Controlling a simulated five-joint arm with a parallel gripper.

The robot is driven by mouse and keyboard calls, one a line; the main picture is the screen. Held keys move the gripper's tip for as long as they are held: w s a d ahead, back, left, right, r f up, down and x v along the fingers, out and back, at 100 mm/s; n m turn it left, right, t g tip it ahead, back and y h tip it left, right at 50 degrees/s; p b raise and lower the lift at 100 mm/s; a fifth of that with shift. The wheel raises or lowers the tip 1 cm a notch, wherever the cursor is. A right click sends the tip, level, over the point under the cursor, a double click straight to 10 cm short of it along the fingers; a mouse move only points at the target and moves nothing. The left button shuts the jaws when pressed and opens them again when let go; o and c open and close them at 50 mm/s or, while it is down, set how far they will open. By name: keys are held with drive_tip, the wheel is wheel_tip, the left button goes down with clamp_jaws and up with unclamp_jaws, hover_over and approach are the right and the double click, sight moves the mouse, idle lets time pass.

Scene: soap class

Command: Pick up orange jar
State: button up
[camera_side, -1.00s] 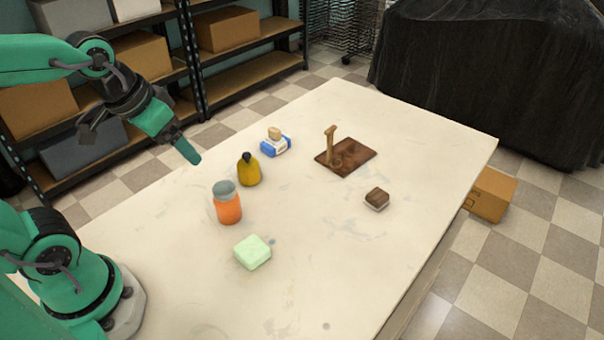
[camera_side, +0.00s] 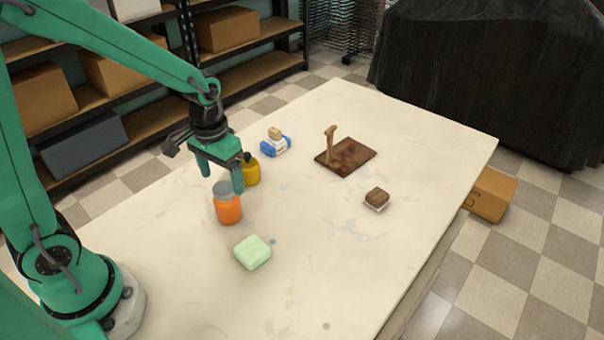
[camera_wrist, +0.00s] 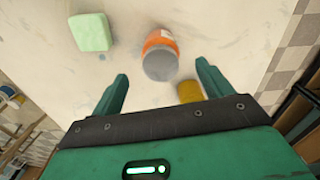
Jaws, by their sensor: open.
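The orange jar (camera_side: 229,208) has a grey lid and stands upright on the table. My gripper (camera_side: 221,181) hangs pointing down at the jar's top, with one finger in front of the yellow bottle. In the wrist view the jar (camera_wrist: 160,56) shows its grey lid, ahead of and between the two spread fingers of my gripper (camera_wrist: 162,75). The gripper is open and empty. From these views I cannot tell whether a finger touches the jar.
A yellow bottle (camera_side: 251,172) with a dark cap stands just behind the jar. A pale green soap (camera_side: 253,252) lies in front. A blue and white item (camera_side: 275,145), a brown board (camera_side: 359,155) and a brown-topped block (camera_side: 377,198) lie farther off. The table (camera_side: 330,270) is clear at front right.

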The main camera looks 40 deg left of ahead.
sight(224, 187)
drive_tip(key=shift+w+f, duration=0.15)
drive_tip(key=shift+f, duration=0.3)
drive_tip(key=shift+f, duration=1.3)
drive_tip(key=shift+f, duration=0.1)
drive_tip(key=shift+f, duration=2.5)
drive_tip(key=c, duration=1.2)
drive_tip(key=shift+r, duration=0.15)
